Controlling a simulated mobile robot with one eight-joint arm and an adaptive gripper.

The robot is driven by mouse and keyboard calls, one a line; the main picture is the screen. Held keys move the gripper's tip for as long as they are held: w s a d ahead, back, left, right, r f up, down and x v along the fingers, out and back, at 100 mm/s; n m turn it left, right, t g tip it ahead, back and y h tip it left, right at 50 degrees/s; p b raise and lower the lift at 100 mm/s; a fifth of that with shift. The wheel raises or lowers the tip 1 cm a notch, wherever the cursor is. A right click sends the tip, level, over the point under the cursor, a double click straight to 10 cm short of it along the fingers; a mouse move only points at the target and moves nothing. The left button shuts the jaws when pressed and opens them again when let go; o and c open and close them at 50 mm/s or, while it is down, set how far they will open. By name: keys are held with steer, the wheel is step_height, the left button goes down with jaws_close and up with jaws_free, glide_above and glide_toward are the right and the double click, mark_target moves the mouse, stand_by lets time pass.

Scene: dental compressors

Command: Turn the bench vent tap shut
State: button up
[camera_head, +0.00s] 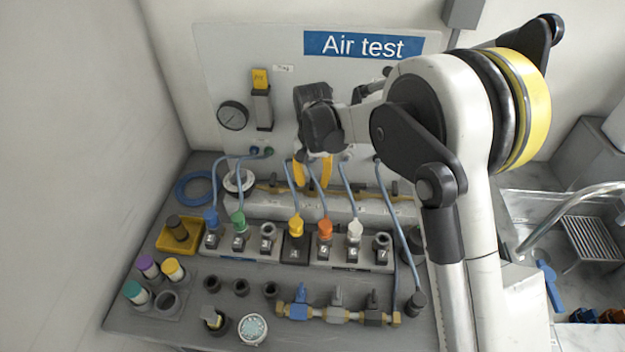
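Several taps show, and I cannot tell for sure which one is the bench vent tap. A brass tap row (325,314) lies at the front of the bench, with a blue handle (300,297), a grey handle (337,298) and a dark handle (374,302). The blue and grey handles look upright. Another brass pipe (265,189) with dark fittings runs along the back, partly behind my gripper. My gripper (312,176) points down in front of the panel, above the back of the bench. Its two yellow fingers are apart, with no held thing visible between them.
A row of numbered sockets (268,254) with coloured plugs and blue hoses stands mid-bench. A gauge (232,115) is on the Air test panel (270,60). A sink (590,240) is right.

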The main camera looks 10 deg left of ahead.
mark_target(313, 181)
step_height(313, 181, up, 12)
stand_by(0.5)
stand_by(0.3)
